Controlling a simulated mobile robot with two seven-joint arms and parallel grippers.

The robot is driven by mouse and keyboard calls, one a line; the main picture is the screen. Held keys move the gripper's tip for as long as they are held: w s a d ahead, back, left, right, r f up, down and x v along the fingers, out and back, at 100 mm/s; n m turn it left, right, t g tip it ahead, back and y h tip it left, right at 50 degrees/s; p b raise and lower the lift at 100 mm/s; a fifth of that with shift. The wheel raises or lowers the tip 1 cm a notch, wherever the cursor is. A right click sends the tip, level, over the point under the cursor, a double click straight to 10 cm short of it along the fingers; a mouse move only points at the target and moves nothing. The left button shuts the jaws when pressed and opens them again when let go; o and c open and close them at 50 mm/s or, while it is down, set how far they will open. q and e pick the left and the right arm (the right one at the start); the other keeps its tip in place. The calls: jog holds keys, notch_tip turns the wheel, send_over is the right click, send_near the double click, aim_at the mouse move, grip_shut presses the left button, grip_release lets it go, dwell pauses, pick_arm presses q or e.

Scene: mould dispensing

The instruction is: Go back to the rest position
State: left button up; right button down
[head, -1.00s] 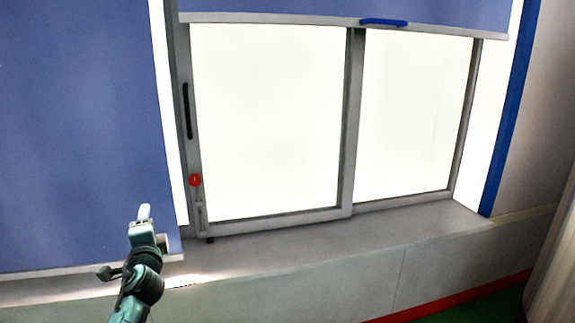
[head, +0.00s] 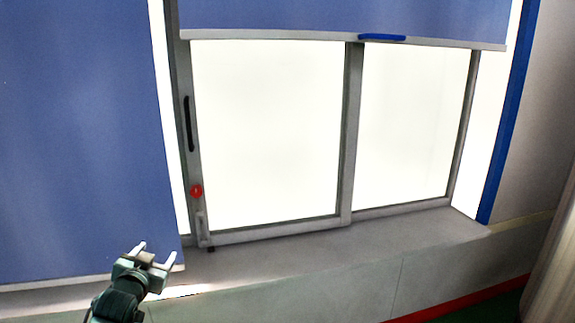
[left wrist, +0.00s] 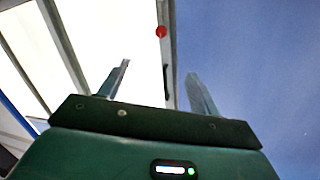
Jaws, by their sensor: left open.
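My left gripper (head: 156,252) is at the lower left of the head view, in front of the window sill and the lower edge of the left blind. Its two fingers are apart with nothing between them. In the left wrist view the open fingers (left wrist: 160,85) point up toward the window and the blue blind. My right gripper is in neither view.
A sliding window (head: 265,130) with a red knob (head: 196,191) and a dark handle (head: 189,123) stands ahead. A blue blind (head: 75,140) hangs at left, and a raised blind (head: 290,16) with a blue pull (head: 382,38) above. The sill (head: 350,236) is clear.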

pick_arm(q)
jog(key=s+d+f+g+h, duration=0.25)
jog(key=s+d+f, duration=0.65)
jog(key=s+f, duration=0.55)
jog(key=s+d+f+g, duration=0.1)
jog(key=s+d, duration=0.2)
jog(key=s, duration=0.4)
jog(key=s+d+f+g+h, duration=0.1)
jog(key=s+d+f, duration=0.1)
jog(key=s, duration=0.5)
jog(key=s+d+f+g, duration=0.1)
jog(key=s+d+f, duration=0.1)
jog(key=s, duration=0.5)
jog(key=shift+s+d+h, duration=0.2)
jog(key=shift+d+h, duration=0.15)
jog(key=shift+d, duration=0.5)
jog(key=shift+c, duration=0.5)
